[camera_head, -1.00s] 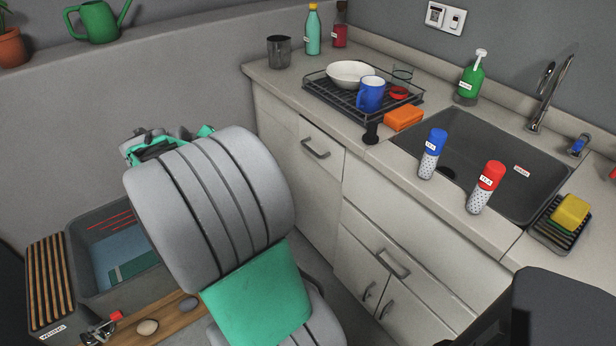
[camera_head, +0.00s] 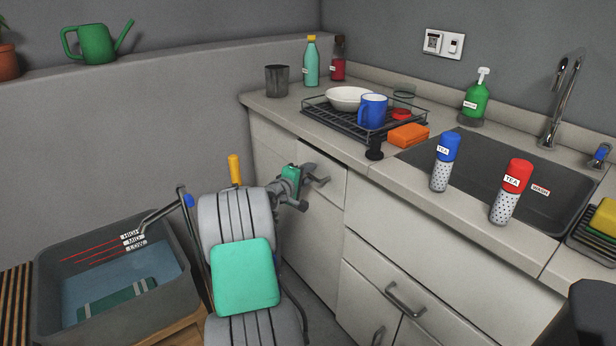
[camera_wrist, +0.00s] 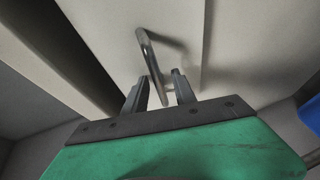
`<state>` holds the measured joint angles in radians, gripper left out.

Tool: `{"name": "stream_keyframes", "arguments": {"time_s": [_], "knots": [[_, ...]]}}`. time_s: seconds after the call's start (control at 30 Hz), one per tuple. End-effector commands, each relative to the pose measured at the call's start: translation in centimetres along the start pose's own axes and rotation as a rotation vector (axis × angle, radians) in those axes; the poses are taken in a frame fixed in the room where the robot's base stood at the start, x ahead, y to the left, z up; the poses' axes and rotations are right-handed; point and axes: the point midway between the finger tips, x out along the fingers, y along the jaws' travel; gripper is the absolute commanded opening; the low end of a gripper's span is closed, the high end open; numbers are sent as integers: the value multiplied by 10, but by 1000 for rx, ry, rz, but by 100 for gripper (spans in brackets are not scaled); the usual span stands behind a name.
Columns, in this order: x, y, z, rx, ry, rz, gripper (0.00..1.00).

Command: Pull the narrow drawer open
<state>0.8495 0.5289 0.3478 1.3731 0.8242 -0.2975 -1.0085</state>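The narrow drawer (camera_head: 335,166) is a pale front high in the left part of the counter, and it looks shut. Its metal bar handle (camera_wrist: 151,62) shows clearly in the wrist view; in the head view my gripper largely covers it. My gripper (camera_head: 318,181) is at the drawer front. In the wrist view its two dark fingers (camera_wrist: 160,88) are apart, with the near end of the handle between or just beyond their tips. I cannot tell whether either finger touches the handle.
A wider drawer with a bar handle (camera_head: 405,299) is lower right. The counter above holds a dish rack (camera_head: 345,118), an orange sponge (camera_head: 409,135) and two tea shakers by the sink. A grey water tub (camera_head: 60,318) stands left of my arm.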

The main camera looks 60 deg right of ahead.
Motion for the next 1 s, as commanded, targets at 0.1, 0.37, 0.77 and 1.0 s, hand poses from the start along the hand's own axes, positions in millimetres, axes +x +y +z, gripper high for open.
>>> {"name": "stream_keyframes", "arguments": {"time_s": [0.1,0.37,0.77,1.0], "knots": [[0,0,0,0,1,0,33],[0,0,-1,1,1,-1,17],[-1,0,-1,1,1,-1,0],[-1,0,-1,1,1,-1,0]]}}
